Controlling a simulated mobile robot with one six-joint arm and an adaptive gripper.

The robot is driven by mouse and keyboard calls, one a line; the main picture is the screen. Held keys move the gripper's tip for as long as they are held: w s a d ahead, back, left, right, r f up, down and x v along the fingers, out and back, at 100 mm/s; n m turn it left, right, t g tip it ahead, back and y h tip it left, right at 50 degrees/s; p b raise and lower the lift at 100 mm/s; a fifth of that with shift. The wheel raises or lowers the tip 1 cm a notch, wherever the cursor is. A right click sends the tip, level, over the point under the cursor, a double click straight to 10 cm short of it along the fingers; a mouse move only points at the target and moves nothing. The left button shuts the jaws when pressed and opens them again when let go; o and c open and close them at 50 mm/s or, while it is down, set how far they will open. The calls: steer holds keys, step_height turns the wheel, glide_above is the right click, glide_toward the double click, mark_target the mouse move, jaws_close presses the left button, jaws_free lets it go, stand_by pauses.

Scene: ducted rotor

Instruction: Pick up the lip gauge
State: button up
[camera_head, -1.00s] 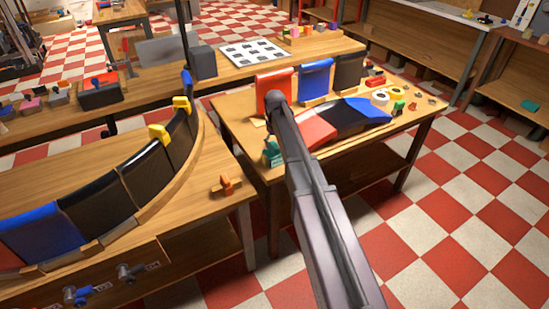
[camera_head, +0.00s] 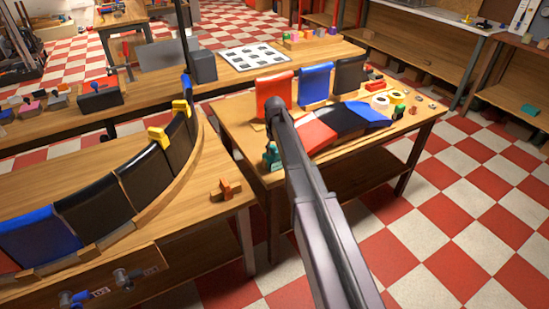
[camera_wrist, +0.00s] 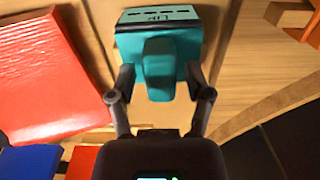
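My gripper (camera_wrist: 160,78) is open, one finger on each side of the handle. Gaps seem to show between fingers and handle; contact is not clear. In the head view my gripper (camera_head: 273,146) is a small dark shape just above the block.
Red, blue and black panels (camera_head: 315,82) stand and lie on the middle table (camera_head: 240,130), with tape rolls (camera_head: 380,99) beyond. A curved row of panels (camera_head: 90,205) stands on the left bench, with an orange-and-wood piece (camera_head: 226,189) near its edge.

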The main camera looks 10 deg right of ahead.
jaws_close()
steer(key=shift+r, duration=0.15)
step_height(320, 180, up, 10)
steer(key=p, duration=1)
stand_by(0.8)
steer(key=shift+r+p, duration=2.35)
steer(key=shift+p, duration=0.2)
steer(key=shift+d, duration=0.15)
